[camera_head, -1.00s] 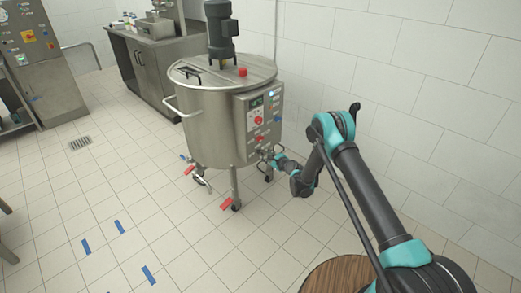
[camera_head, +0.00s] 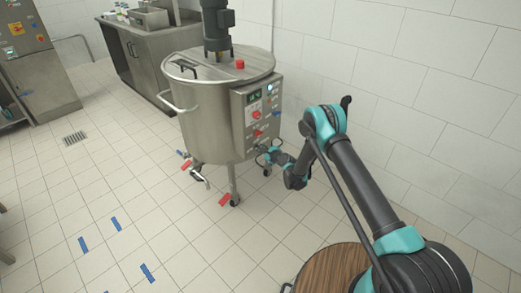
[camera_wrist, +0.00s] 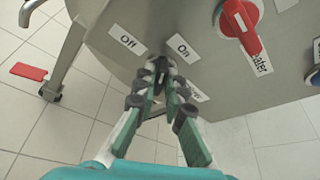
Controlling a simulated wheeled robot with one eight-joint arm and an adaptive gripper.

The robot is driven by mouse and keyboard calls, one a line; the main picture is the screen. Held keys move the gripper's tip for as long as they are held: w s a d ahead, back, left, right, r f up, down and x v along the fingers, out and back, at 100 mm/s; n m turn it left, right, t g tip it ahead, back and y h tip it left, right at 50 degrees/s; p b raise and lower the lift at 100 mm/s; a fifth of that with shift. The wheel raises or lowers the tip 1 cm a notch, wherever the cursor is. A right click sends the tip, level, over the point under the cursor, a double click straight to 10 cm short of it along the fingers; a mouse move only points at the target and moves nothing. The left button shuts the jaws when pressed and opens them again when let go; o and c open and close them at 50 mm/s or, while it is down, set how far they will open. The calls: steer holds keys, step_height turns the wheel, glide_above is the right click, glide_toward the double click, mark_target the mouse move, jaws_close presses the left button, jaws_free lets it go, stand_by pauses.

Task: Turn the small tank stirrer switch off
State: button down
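The small tank (camera_head: 212,110) is a round steel vessel on legs with a motor on its lid. Its control box (camera_head: 257,112) is on the right side. In the wrist view, the box's panel (camera_wrist: 120,58) carries an "Off" label (camera_wrist: 127,40) and an "On" label (camera_wrist: 182,48). My gripper (camera_wrist: 162,70) is at the panel between and just below these labels, with its fingertips close together. The fingers cover that spot, so the stirrer switch is not clearly seen, and I cannot tell whether they grip it. In the head view my gripper (camera_head: 268,153) is low at the box.
A large red rotary knob (camera_wrist: 241,22) is on the panel, right of my gripper. A steel counter (camera_head: 145,55) stands behind the tank. A round wooden top (camera_head: 330,272) is near my arm. Tiled floor left of the tank is mostly clear, with blue strips (camera_head: 115,223).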

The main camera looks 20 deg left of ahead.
steer(key=shift+s+f+n+t, duration=0.1)
steer(key=shift+n+t, duration=0.6)
steer(key=shift+n, duration=0.3)
steer(key=c, duration=1.6)
jaws_free()
